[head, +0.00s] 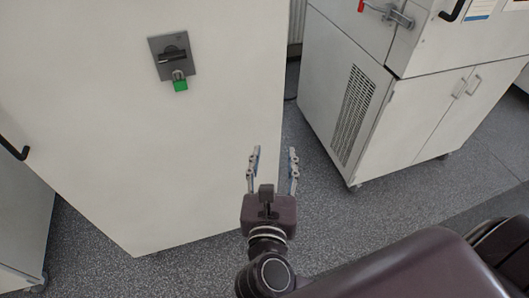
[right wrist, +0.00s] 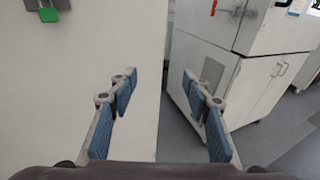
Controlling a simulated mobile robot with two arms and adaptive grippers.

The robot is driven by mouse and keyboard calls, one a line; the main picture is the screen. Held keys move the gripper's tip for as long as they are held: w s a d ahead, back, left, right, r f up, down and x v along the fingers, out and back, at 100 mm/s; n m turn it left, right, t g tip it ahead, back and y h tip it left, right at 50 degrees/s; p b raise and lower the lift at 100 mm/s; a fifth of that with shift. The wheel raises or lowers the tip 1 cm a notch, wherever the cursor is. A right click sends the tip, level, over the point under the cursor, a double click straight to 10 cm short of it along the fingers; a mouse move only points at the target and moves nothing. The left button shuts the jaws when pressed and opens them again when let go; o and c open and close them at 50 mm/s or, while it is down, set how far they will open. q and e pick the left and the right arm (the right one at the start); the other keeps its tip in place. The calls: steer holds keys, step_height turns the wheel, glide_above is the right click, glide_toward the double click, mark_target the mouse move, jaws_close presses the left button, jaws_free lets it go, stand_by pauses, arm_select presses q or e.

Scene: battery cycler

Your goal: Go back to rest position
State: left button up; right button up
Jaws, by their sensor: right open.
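My right gripper (head: 273,171) is open and empty in the head view, held in front of the lower right part of a tall white cabinet. In the right wrist view its two blue-padded fingers (right wrist: 158,92) stand apart with nothing between them. The cabinet (head: 100,110) carries a grey switch plate (head: 187,54) with a dark handle, and a green padlock (head: 180,85) hangs below it. The padlock also shows in the right wrist view (right wrist: 48,15), up and left of the fingers. My left gripper is not in view.
A second white cabinet (head: 425,120) with a vent grille (head: 353,115) and a red-tipped latch (head: 386,13) stands at the right. Another cabinet (head: 18,215) is at the left edge. Speckled grey floor (head: 320,220) is clear between the cabinets.

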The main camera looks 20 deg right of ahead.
steer(key=shift+s+d+f+h, duration=0.15)
steer(key=shift+s+d, duration=0.1)
steer(key=shift+s, duration=0.15)
steer(key=shift+s+d+f+h, duration=0.1)
steer(key=shift+s+d+h, duration=0.05)
steer(key=shift+s+d, duration=0.15)
